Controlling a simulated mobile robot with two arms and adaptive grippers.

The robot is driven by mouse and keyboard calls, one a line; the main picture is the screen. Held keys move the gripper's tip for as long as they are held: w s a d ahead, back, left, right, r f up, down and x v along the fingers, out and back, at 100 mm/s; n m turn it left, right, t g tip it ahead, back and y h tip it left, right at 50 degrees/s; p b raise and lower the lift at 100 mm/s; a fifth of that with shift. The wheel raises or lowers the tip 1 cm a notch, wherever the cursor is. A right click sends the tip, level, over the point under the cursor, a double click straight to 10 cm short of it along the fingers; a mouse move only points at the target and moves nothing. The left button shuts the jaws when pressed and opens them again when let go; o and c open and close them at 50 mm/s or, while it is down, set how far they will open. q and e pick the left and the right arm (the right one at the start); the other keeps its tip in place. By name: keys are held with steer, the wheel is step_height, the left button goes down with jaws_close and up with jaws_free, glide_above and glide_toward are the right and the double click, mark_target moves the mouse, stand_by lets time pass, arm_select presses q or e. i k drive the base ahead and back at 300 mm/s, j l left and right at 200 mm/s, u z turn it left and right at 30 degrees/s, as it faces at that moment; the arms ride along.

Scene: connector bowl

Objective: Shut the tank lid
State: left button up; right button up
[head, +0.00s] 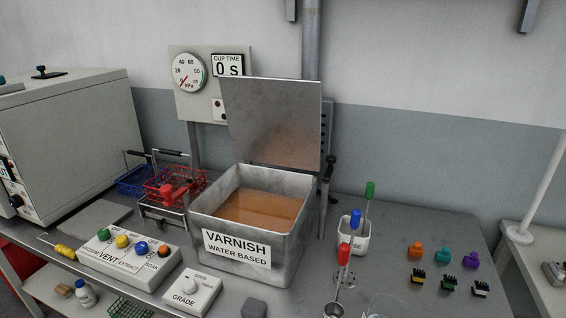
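The metal tank (215,260) stands in the middle of the table, labelled "VARNISH WATER BASED". It holds orange-brown liquid (262,207). Its flat grey metal lid (272,120) stands up at the back edge of the tank, open, leaving the liquid uncovered. Neither of my grippers shows in the head view.
A control box (128,262) with coloured knobs and a grade dial box (192,292) sit in front and left. Red (172,184) and blue baskets (133,183) stand left. A white cup (354,238) with coloured-handled tools stands right, near several small connectors. A pipe (311,45) rises behind the lid.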

mark_target(277, 121)
steer(key=i+j+z, duration=0.1)
steer(key=z, duration=0.4)
steer(key=i+j+z, duration=0.1)
steer(key=j+z, duration=0.25)
steer(key=z, duration=0.15)
